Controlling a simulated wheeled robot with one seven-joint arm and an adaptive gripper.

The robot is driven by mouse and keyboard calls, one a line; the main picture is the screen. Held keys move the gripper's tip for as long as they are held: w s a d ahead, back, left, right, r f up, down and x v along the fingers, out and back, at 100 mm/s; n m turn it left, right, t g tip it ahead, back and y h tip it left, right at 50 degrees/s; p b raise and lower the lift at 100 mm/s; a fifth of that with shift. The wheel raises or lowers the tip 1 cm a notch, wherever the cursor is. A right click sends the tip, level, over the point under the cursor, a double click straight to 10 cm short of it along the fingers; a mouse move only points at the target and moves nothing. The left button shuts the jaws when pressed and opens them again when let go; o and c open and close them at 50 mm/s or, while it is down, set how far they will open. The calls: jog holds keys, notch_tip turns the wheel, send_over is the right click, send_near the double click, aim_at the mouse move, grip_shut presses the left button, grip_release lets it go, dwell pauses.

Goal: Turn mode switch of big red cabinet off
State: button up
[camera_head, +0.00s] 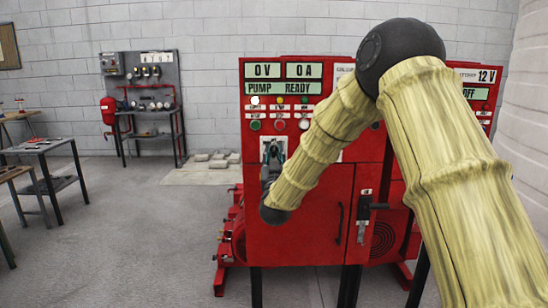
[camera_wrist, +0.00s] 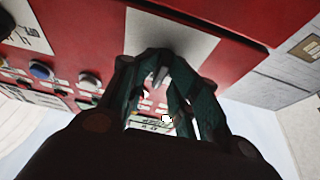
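The big red cabinet (camera_head: 312,205) stands ahead, with displays reading 0 V, 0 A and PUMP READY. A pale plate (camera_head: 268,143) sits on its front below the buttons; it also shows in the wrist view (camera_wrist: 195,38). My gripper (camera_head: 272,150) is at this plate and covers most of it. In the wrist view, the dark green fingers (camera_wrist: 166,65) reach to the plate with a narrow gap between them. A small grey piece (camera_wrist: 160,76), possibly the mode switch handle, shows between them. Whether the fingers touch it is unclear, and the switch position is hidden.
Round buttons (camera_head: 279,125) sit just above the plate. A black door handle (camera_head: 340,222) and a latch (camera_head: 363,215) are lower right. A display reading OFF (camera_head: 474,94) is partly behind my arm.

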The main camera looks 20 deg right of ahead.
dwell(0.5)
jog(key=shift+s+a+f, duration=0.1)
jog(key=shift+s+f, duration=0.1)
jog(key=shift+s, duration=0.25)
jog(key=v, duration=1.1)
jog(key=shift+r, duration=0.2)
